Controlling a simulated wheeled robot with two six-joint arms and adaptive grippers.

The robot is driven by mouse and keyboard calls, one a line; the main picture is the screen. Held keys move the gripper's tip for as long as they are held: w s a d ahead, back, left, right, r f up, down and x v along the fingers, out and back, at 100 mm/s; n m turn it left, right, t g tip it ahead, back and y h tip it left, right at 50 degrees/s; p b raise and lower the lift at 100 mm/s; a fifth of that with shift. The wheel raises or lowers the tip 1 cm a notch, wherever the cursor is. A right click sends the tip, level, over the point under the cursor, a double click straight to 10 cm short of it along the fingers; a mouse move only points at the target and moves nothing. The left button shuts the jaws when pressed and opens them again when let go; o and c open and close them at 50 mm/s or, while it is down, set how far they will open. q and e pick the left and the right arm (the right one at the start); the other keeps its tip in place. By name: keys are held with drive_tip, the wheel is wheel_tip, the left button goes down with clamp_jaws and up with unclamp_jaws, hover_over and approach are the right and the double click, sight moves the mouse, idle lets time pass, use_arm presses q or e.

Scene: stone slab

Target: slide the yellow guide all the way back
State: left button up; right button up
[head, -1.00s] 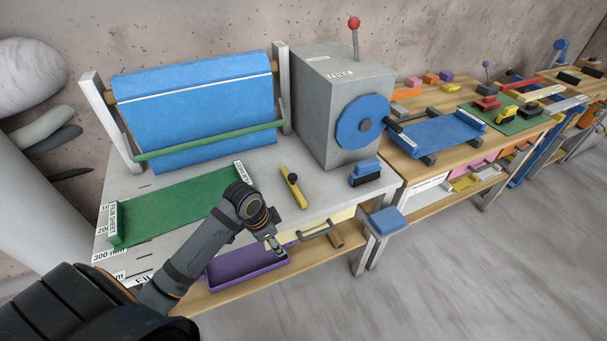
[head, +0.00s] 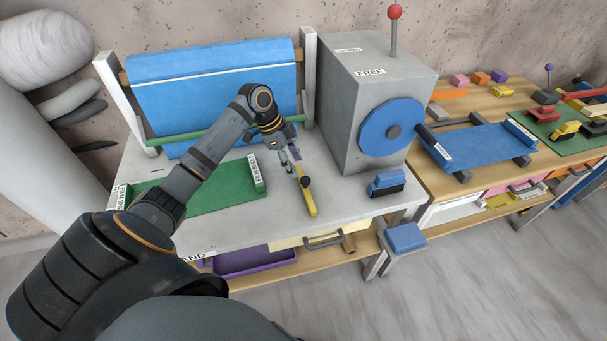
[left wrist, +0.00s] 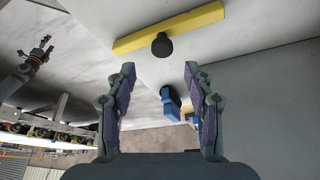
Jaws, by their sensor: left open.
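The yellow guide (head: 309,199) is a slim bar with a black knob (head: 305,181), lying front to back on the grey stone slab. My left gripper (head: 288,165) is open and empty above the slab, at the guide's far end and slightly left of it. In the left wrist view the guide (left wrist: 190,22) and its knob (left wrist: 162,46) lie beyond the open fingertips (left wrist: 160,80), with nothing between the fingers. Whether the gripper touches the guide cannot be told. What looks like my right gripper (left wrist: 38,52) is small at the left of that view.
A green sheet tray (head: 210,196) lies left of the guide. A blue roll with a green bar (head: 168,138) stands behind. A grey box with a blue wheel (head: 350,110) and a blue-black block (head: 386,184) stand to the right.

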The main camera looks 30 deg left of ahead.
sight(306, 179)
use_arm(q)
drive_tip(key=x, duration=0.5)
drive_tip(key=shift+w+f+p, duration=0.3)
drive_tip(key=shift+w, duration=0.05)
drive_tip(key=shift+d+f, duration=0.2)
drive_tip(key=shift+f, duration=0.15)
drive_tip(key=shift+d+f, duration=0.1)
drive_tip(key=shift+f, duration=0.15)
use_arm(e)
drive_tip(key=shift+w+d+r, duration=0.15)
drive_tip(key=shift+w+r, duration=0.4)
drive_tip(key=shift+w, duration=0.2)
use_arm(q)
clamp_jaws()
use_arm(e)
drive_tip(key=shift+s, duration=0.1)
